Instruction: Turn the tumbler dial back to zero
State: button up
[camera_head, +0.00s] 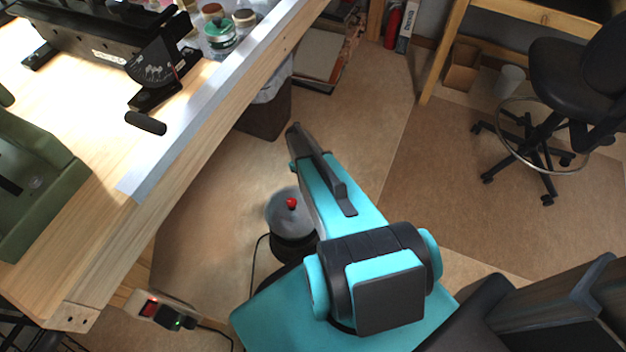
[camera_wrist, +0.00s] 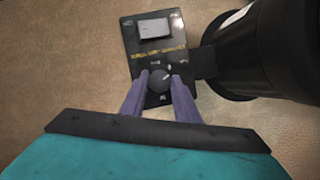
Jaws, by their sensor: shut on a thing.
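The round dark dial (camera_wrist: 159,74) sits on the lower part of a black control panel (camera_wrist: 142,60) in the wrist view. A small pale mark shows at the dial's upper right; the panel lettering is too small to read. My gripper (camera_wrist: 160,85) has its two purple fingers on either side of the dial, shut on it. The tumbler's black round body (camera_wrist: 262,55) stands right of the panel. In the head view, the tumbler's grey bowl (camera_head: 281,212) with a red knob on top stands on the floor. The dial and fingertips are hidden behind my arm there.
A wooden workbench (camera_head: 185,165) with a metal edge is at the left, carrying a black machine (camera_head: 110,45) and a green one (camera_head: 35,180). A power strip (camera_head: 160,309) is at its lower corner.

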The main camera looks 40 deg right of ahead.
jog(key=shift+a+n+t+h, duration=0.1)
jog(key=shift+n+t+h, duration=0.35)
jog(key=shift+n, duration=1.15)
jog(key=shift+h, duration=0.25)
jog(key=o, duration=1)
jog(key=shift+o, duration=0.2)
jog(key=p+v, duration=0.1)
jog(key=v, duration=1.2)
jog(key=shift+w+r+p, duration=0.25)
jog(key=shift+r+p, duration=0.05)
jog(key=shift+p, duration=0.1)
jog(key=shift+r, duration=0.15)
